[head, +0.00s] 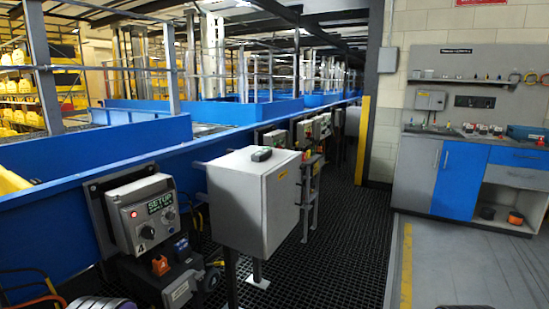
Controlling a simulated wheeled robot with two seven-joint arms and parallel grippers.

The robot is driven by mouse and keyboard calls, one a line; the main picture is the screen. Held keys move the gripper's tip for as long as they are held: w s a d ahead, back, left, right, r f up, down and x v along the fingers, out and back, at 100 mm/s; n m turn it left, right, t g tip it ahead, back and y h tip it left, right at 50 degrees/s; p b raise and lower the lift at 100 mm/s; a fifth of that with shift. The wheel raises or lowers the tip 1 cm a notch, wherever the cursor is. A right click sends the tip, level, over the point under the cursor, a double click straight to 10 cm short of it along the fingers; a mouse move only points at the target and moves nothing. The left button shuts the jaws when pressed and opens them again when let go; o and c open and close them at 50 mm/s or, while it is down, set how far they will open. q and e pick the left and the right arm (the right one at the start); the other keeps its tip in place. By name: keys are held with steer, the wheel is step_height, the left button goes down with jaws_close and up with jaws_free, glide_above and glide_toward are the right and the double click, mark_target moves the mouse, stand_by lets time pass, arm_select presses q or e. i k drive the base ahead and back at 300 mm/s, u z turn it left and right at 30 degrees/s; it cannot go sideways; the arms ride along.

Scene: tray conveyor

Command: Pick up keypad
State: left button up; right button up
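A small dark handheld device (262,154), which looks like the keypad, lies flat on top of a grey metal cabinet (240,208). The cabinet stands on legs in the middle of the view. The device is near the back part of the cabinet's top, and a lighter patch shows on its upper face. Its keys are too small to make out. Nothing touches it from above. Neither of my grippers can be made out in the head view.
A control box (143,213) with a green "SETUP" display is on the left, in front of the blue conveyor side (90,205). Cables hang at lower left. Dark grating (345,240) covers the floor right of the cabinet. A workbench (415,172) with blue doors stands at right.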

mark_target(258, 156)
steer(key=z, duration=0.5)
steer(key=k, duration=1.1)
steer(key=z, duration=0.6)
steer(key=i, duration=3.85)
steer(key=u, duration=1.05)
steer(key=i, duration=0.95)
steer(key=u, duration=1)
